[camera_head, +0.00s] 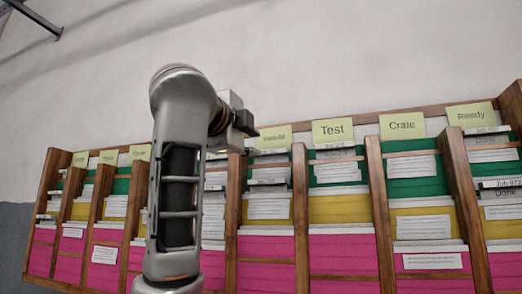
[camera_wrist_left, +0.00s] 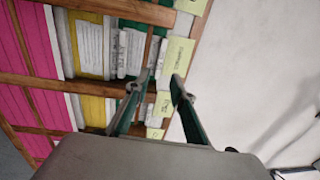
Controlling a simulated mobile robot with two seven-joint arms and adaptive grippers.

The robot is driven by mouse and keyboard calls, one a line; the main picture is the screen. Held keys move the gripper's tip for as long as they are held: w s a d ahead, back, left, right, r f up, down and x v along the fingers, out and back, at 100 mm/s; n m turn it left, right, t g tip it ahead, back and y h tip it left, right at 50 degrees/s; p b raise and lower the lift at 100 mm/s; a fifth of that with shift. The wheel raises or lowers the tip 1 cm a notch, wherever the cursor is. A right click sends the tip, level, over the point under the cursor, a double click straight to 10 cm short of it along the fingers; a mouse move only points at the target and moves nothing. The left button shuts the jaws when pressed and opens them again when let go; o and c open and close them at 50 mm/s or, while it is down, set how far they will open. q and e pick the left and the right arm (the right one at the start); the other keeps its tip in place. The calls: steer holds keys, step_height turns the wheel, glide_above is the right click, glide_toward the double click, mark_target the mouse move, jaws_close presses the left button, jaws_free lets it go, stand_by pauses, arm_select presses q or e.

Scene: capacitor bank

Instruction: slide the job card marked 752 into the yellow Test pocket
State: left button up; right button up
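The yellow Test pocket (camera_head: 330,211) is in the column under the Test label (camera_head: 333,130), between the green and pink pockets, with white cards standing in it. I cannot read 752 on any card, so I cannot tell which one is that job card. My left gripper (camera_head: 243,122) is left of the Test column in the head view, seen from the side in front of the rack's top edge. In the left wrist view, its two fingers (camera_wrist_left: 161,78) are spread apart, with no card visible between them and rack labels behind. My right gripper is not in view.
The wooden rack (camera_head: 299,190) has several columns split by upright dividers. A card reading Job 972 Done (camera_head: 503,190) is in the Ready column at right. My left arm hides part of the rack. The wall (camera_head: 330,60) above is clear.

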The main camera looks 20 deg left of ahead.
mark_target(269, 151)
arm_select(q)
steer(key=w+p, duration=0.2)
steer(key=w, duration=0.1)
steer(key=w+p, duration=0.2)
steer(key=w, duration=0.1)
steer(key=w+r+p, duration=0.1)
steer(key=w+p, duration=0.1)
steer(key=w, duration=0.2)
steer(key=shift+d, duration=0.2)
steer(key=shift+w, duration=0.65)
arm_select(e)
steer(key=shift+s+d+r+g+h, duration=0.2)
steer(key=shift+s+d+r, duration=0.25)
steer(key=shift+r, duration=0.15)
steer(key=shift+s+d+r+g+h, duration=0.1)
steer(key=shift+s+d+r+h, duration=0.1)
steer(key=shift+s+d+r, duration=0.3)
arm_select(q)
jaws_close()
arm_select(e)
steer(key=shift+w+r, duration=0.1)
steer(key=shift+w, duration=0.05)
